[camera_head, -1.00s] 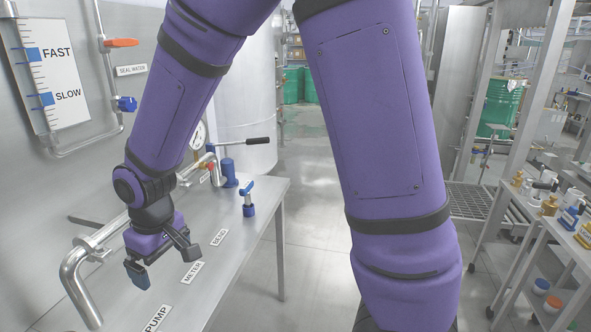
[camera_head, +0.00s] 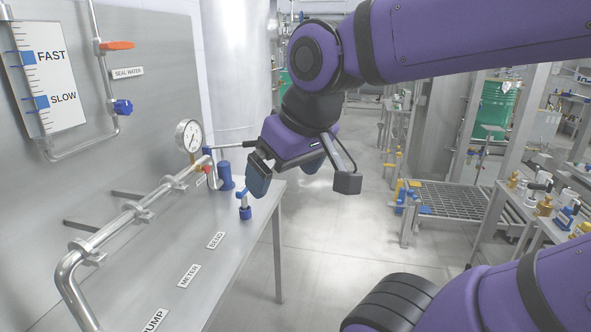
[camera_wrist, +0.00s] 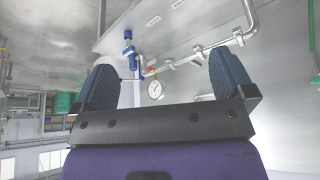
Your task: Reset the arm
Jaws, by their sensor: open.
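My gripper (camera_head: 288,174) is in the middle of the head view, in the air at the right end of the steel bench. Its blue-padded fingers are apart with nothing between them. In the wrist view my gripper (camera_wrist: 160,88) also shows both blue fingers spread wide and empty. My purple arm reaches in from the right of the head view. The steel pipe (camera_head: 110,230) and the small blue-topped valve (camera_head: 246,208) on the bench are to the left of the gripper, which appears clear of them.
A pressure gauge (camera_head: 189,136) stands above the bench (camera_head: 215,270), with a black-handled lever behind the gripper. A wall panel has a FAST/SLOW scale (camera_head: 50,75) and a seal water line. Open floor (camera_head: 330,250) lies between.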

